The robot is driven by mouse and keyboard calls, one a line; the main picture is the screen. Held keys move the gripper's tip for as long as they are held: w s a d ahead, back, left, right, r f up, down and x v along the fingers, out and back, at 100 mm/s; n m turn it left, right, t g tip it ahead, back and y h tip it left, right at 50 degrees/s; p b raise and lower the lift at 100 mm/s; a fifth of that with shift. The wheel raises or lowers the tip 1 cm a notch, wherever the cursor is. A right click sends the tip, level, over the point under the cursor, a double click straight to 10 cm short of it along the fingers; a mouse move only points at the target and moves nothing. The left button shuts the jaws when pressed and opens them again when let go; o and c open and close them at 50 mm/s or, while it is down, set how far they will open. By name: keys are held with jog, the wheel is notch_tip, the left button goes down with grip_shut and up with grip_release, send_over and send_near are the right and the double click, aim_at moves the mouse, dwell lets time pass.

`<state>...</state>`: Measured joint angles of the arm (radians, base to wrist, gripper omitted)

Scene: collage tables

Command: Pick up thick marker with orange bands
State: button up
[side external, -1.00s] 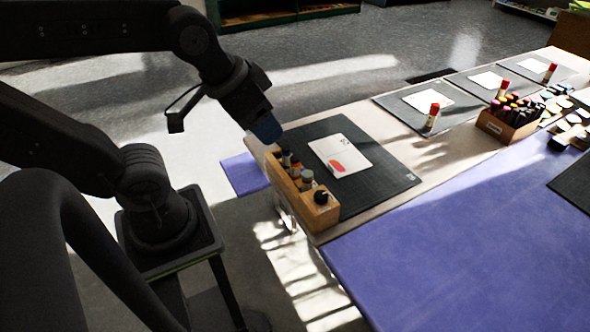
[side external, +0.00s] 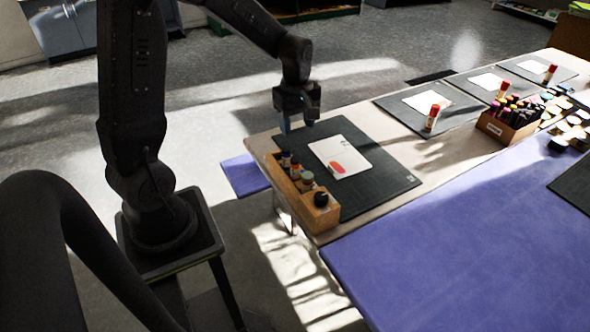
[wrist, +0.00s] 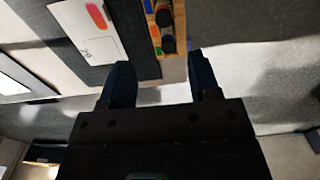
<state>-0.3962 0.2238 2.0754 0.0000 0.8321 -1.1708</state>
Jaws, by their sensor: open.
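A wooden holder (side external: 326,217) stands at the near left corner of the table with several thick markers (side external: 307,181) upright in it. It also shows at the top of the wrist view (wrist: 181,22), where small orange, green and blue patches show along it. The pieces are too small to tell which marker has the orange bands. My gripper (side external: 298,123) is open and empty, above the table's far left edge, beyond the holder and apart from it. In the wrist view its two dark blue fingers (wrist: 160,75) are spread, with the holder ahead of them.
A dark mat (side external: 385,180) with a white card (side external: 350,150) bearing a red-orange shape lies right of the holder. A marker box (side external: 505,133) and upright glue sticks (side external: 432,117) stand farther right. A purple surface (side external: 450,240) fills the front right.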

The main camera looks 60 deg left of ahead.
aim_at(295, 159)
jog(key=f, duration=0.8)
jog(key=shift+a+f, duration=0.2)
jog(key=shift+f, duration=0.2)
jog(key=shift+s+d+f, duration=0.1)
jog(key=shift+f, duration=1.3)
jog(key=shift+s+f, duration=0.1)
jog(key=shift+f, duration=1.3)
jog(key=shift+c, duration=0.5)
jog(key=c, duration=0.9)
jog(key=shift+r, duration=0.1)
